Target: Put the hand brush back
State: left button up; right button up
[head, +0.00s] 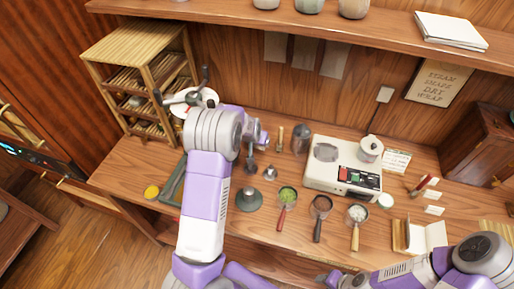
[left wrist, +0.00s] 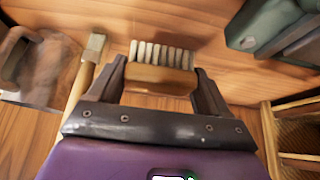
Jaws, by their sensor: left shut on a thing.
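The hand brush (left wrist: 160,78) has a wooden block and a row of pale bristles. In the left wrist view it sits between the two dark fingers of my left gripper (left wrist: 160,82), which is shut on its block. The bristles point away from the gripper, with wooden surface behind them. In the head view my left gripper (head: 263,137) is above the back of the table, partly behind my own arm, and I cannot make out the brush there. My right gripper (head: 330,279) is low at the bottom edge, and its jaws are unclear.
A wooden-handled tool (left wrist: 92,58) lies close to the left finger. A slatted rack (head: 136,72) stands at the back left. A white machine (head: 343,178) stands right of my left gripper. Several handled strainers, including a red-handled one (head: 287,197), lie in front.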

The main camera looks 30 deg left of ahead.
aim_at(257, 147)
pick_arm(q)
jog(key=shift+f, duration=1.8)
jog(key=shift+b, duration=0.3)
jog(key=o, duration=0.6)
jog(key=shift+f, duration=0.2)
jog(key=shift+c, duration=0.2)
jog(key=o, duration=0.4)
jog(key=shift+r, duration=0.1)
jog(key=shift+r, duration=0.1)
jog(key=shift+r, duration=0.3)
jog(key=p+v, duration=0.2)
jog(key=v, duration=0.9)
jog(key=shift+s+d+r, duration=0.1)
jog(key=shift+s+r, duration=0.15)
jog(key=shift+s, duration=0.05)
